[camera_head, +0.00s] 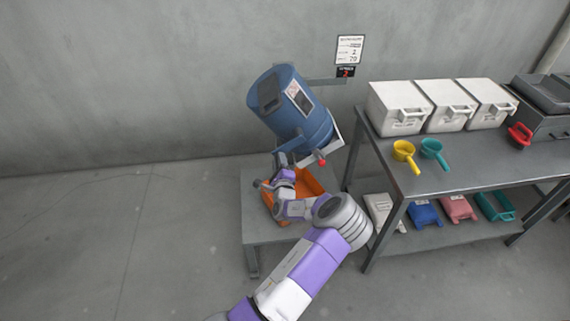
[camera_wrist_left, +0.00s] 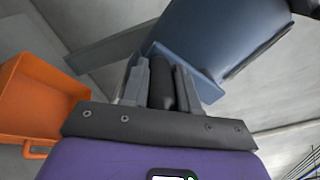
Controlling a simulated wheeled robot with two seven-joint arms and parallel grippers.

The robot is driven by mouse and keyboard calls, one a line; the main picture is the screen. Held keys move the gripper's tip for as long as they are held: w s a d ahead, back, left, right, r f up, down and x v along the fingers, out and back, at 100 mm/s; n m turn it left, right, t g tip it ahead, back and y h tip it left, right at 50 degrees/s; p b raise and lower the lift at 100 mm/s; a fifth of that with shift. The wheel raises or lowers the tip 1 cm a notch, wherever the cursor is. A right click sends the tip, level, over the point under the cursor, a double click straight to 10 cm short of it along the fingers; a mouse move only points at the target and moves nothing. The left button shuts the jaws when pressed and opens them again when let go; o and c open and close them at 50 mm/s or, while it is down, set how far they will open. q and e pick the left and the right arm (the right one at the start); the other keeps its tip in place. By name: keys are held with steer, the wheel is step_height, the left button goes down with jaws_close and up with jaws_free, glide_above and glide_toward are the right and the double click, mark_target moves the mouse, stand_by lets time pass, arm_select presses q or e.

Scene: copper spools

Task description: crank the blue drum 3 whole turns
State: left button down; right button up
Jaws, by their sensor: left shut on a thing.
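The blue drum (camera_head: 292,108) is tilted on its mount above a low grey stand, with a dark panel and a white label on its side. It also shows at the top of the left wrist view (camera_wrist_left: 215,35). My left gripper (camera_head: 268,184) is below the drum, over the stand. In the left wrist view my left gripper (camera_wrist_left: 160,85) is shut on the dark crank handle (camera_wrist_left: 161,82), which sits between its two fingers. The gripper and wrist mostly hide the handle in the head view. My right gripper is not in view.
An orange bin (camera_head: 309,184) sits on the grey stand (camera_head: 258,230) under the drum. A red knob (camera_head: 321,161) is by the drum's lower edge. A grey workbench (camera_head: 465,165) at the right holds white boxes and yellow and teal scoops. A sign (camera_head: 349,49) hangs behind.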

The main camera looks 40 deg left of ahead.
arm_select(q)
steer(key=r+m, duration=0.1)
steer(key=m, duration=0.1)
steer(key=s+a+r+m, duration=0.1)
steer(key=r, duration=0.1)
steer(key=r+m+p, duration=0.1)
steer(key=r+m, duration=0.1)
steer(key=shift+s+a+m, duration=0.2)
steer(key=shift+m, duration=0.1)
steer(key=shift+w+d+r+m+p, duration=0.15)
steer(key=shift+r+m+p, duration=0.05)
steer(key=shift+r+m, duration=1)
steer(key=shift+w+d+r+m+p, duration=0.1)
steer(key=shift+w+r+m+p, duration=0.05)
steer(key=shift+r+m, duration=1.05)
steer(key=shift+f+m, duration=0.15)
steer(key=shift+m, duration=0.15)
steer(key=c, duration=0.8)
jaws_free()
steer(key=shift+f, duration=0.1)
steer(key=shift+c, duration=0.2)
steer(key=shift+d, duration=0.1)
steer(key=v, duration=0.7)
steer(key=shift+s+d+p, duration=0.15)
steer(key=shift+s+p, duration=0.1)
steer(key=shift+p, duration=0.05)
